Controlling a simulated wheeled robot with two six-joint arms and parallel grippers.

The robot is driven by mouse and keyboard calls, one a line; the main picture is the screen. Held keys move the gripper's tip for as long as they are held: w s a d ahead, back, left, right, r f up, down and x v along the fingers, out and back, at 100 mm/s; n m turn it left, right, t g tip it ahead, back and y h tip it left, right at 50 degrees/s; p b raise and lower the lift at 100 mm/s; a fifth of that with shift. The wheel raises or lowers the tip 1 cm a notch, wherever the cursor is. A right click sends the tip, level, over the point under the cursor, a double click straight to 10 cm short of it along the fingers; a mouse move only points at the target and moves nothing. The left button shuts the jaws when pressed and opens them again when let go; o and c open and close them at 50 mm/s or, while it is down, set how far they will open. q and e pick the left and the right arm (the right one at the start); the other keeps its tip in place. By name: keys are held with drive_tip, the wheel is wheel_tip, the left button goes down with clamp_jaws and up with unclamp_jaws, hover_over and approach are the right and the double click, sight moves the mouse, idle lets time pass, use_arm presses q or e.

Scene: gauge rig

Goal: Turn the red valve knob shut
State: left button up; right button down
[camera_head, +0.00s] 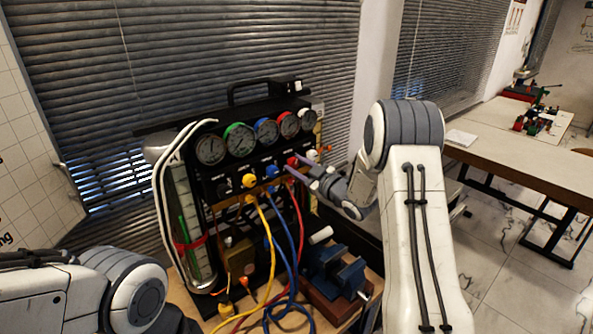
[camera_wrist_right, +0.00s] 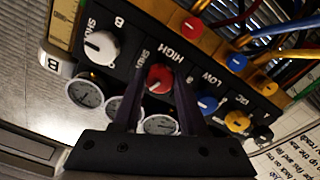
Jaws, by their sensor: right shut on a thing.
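The red valve knob (camera_wrist_right: 160,77) sits on the black panel in the right wrist view, beside the words HIGH and SHUT. My right gripper (camera_wrist_right: 160,80) has one dark finger on each side of the knob and is shut on it. In the head view the red knob (camera_head: 292,161) is at the panel's right part, with my right gripper (camera_head: 297,166) reaching it from the right. The fingers hide part of the knob's sides. My left arm shows at the lower left, but its gripper is out of view.
A white knob (camera_wrist_right: 100,46), a blue knob (camera_wrist_right: 207,103) and a yellow knob (camera_wrist_right: 236,121) neighbour the red one. Several round gauges line the rig's top. Yellow, blue and red hoses hang in front. A blue vise (camera_head: 333,270) stands below my right forearm.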

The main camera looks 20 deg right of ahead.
drive_tip(key=m, duration=0.2)
drive_tip(key=shift+f+m+b, duration=0.15)
drive_tip(key=shift+m+b, duration=0.25)
drive_tip(key=m, duration=0.3)
drive_tip(key=shift+m, duration=0.3)
drive_tip(key=m, duration=0.3)
drive_tip(key=shift+m, duration=0.3)
drive_tip(key=shift+m+p, duration=0.45)
drive_tip(key=shift+m, duration=1.55)
drive_tip(key=shift+c, duration=2.2)
unclamp_jaws()
drive_tip(key=shift+s, duration=0.1)
